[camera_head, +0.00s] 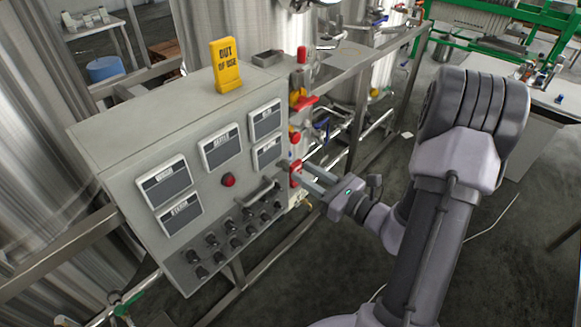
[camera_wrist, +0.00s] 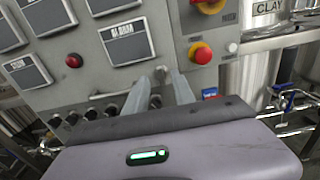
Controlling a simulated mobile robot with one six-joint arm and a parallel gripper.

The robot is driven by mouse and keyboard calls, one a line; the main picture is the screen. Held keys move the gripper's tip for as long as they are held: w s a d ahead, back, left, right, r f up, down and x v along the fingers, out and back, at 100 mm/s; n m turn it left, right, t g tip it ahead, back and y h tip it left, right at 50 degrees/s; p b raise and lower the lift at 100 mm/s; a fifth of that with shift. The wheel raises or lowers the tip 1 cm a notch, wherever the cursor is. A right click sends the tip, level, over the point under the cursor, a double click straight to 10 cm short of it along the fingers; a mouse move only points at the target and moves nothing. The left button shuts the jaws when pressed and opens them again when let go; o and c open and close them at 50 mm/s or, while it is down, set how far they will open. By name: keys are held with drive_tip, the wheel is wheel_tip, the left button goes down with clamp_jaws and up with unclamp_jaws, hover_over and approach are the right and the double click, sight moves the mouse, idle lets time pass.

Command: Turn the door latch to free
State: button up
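The control cabinet's grey front door (camera_head: 185,150) is closed, with meters, a red button and rows of black knobs on it. A small grey piece, apparently the door latch (camera_wrist: 160,74), shows between my fingertips near the door's right edge in the wrist view.
A bar handle (camera_head: 258,191) sits on the door left of my gripper. A yellow sign (camera_head: 226,65) stands on the cabinet top. A red emergency button (camera_wrist: 200,53) and a red rotary switch (camera_wrist: 209,5) are on the cabinet's side.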

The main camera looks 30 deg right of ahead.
sight(288, 163)
drive_tip(key=x, duration=0.5)
drive_tip(key=shift+w, duration=0.15)
drive_tip(key=shift+a, duration=0.1)
clamp_jaws()
